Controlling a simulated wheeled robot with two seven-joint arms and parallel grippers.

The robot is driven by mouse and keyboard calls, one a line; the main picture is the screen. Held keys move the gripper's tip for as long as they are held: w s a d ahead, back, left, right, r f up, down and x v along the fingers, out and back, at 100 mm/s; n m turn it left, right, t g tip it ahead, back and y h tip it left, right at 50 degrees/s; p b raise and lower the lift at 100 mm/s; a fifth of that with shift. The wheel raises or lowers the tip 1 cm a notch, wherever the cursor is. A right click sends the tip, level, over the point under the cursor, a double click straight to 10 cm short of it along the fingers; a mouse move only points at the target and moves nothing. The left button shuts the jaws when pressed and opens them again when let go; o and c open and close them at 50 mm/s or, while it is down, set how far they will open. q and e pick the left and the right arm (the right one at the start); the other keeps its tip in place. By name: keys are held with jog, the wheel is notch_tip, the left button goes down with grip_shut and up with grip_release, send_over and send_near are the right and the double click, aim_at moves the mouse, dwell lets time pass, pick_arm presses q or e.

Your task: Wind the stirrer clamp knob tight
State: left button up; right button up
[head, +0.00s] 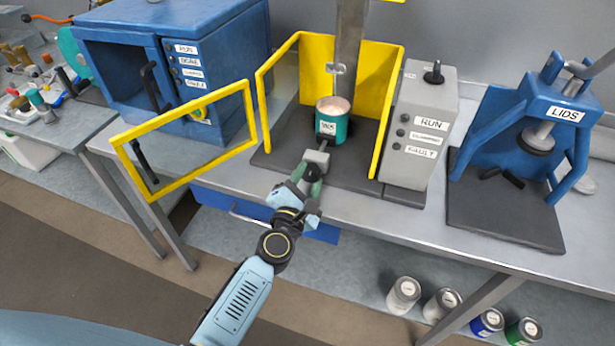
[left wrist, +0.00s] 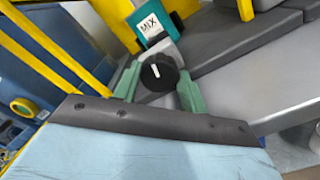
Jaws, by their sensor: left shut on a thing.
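The stirrer clamp knob (left wrist: 158,73) is black with a white pointer line. In the left wrist view it sits between the green fingers of my left gripper (left wrist: 157,80), which is shut on it. In the head view my left gripper (head: 314,172) is at the front of the stirrer base, and the fingers largely hide the knob. A teal can labelled MIX (head: 332,121) stands upright just behind the knob, inside the yellow guard frame (head: 375,85); it also shows in the left wrist view (left wrist: 150,27). My right gripper is not in view.
The yellow guard door (head: 190,178) hangs open at the left. A grey control box (head: 418,130) stands right of the stirrer, and a blue LIDS press (head: 530,130) further right. A blue cabinet (head: 120,60) is at the left. Several cans (head: 404,294) sit under the bench.

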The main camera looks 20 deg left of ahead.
pick_arm(q)
jog(key=m+p, duration=0.1)
jog(key=m, duration=0.4)
jog(key=shift+m+p, duration=0.3)
jog(key=shift+p, duration=0.1)
jog(key=m+p, duration=0.2)
jog(key=m, duration=0.3)
jog(key=shift+m, duration=0.3)
jog(key=m+p, duration=0.2)
jog(key=m, duration=0.3)
jog(key=shift+f+m+p, duration=0.15)
jog(key=shift+m+p, duration=0.6)
jog(key=shift+m, duration=1.65)
jog(key=o, duration=1)
jog(key=s, duration=1.3)
jog(key=shift+s+a, duration=0.25)
